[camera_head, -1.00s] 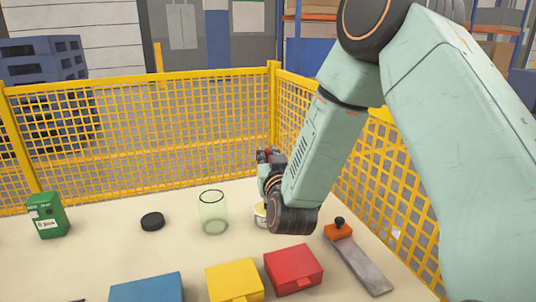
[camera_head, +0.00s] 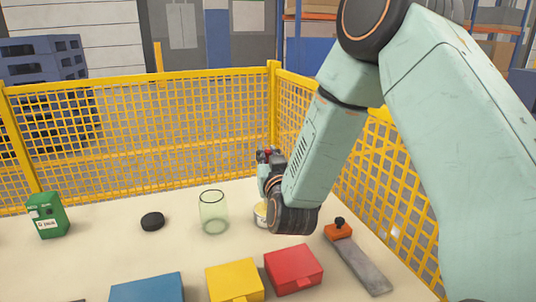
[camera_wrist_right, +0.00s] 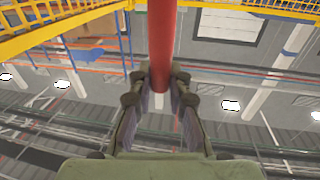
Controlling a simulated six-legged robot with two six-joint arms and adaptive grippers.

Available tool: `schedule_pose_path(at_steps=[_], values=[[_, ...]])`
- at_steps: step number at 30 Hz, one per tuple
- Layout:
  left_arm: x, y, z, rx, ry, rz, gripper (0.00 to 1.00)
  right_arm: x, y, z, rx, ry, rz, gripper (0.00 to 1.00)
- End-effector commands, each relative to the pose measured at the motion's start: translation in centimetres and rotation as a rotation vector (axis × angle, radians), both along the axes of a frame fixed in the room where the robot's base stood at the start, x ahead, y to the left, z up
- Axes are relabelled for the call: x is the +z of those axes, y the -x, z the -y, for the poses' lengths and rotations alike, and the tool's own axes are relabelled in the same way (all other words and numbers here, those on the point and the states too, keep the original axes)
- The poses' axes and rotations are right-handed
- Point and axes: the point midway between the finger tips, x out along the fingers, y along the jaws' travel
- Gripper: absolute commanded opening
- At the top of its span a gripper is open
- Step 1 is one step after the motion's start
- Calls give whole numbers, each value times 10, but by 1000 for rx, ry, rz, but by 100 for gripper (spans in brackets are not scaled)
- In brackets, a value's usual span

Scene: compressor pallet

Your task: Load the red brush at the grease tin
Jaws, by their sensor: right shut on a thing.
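My right gripper (camera_head: 267,158) is mostly hidden behind its own wrist in the head view, above the back right of the table. In the right wrist view its fingers (camera_wrist_right: 160,82) are shut on the red brush (camera_wrist_right: 162,40), of which only a red shaft shows. The brush's bristles are out of sight. A pale round tin (camera_head: 260,213), seemingly the grease tin, stands on the table right behind my right wrist, partly covered by it. I cannot tell whether the brush touches it. My left gripper is not in view.
A clear glass jar (camera_head: 214,215) stands left of the tin, with a black disc (camera_head: 152,221) and a green box (camera_head: 47,215) further left. Blue (camera_head: 148,288), yellow (camera_head: 234,280) and red (camera_head: 294,268) boxes line the front. An orange-handled scraper (camera_head: 362,268) lies right. Yellow mesh fencing (camera_head: 180,130) encloses the table.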

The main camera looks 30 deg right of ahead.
Motion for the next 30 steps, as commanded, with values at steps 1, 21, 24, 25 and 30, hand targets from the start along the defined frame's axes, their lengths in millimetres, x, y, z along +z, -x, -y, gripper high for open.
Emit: schedule_pose_path(at_steps=[1, 21, 24, 25, 30], values=[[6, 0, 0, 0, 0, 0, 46, 7, 0, 0, 0, 1, 2, 0], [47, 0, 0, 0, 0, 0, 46, 54, 0, 0, -1, 1, 4, 0], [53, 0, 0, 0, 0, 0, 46, 61, 0, 0, -1, 1, 4, 0], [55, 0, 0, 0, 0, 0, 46, 63, 0, 0, -1, 1, 4, 0], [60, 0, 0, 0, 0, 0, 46, 68, 0, 0, -1, 1, 4, 0]])
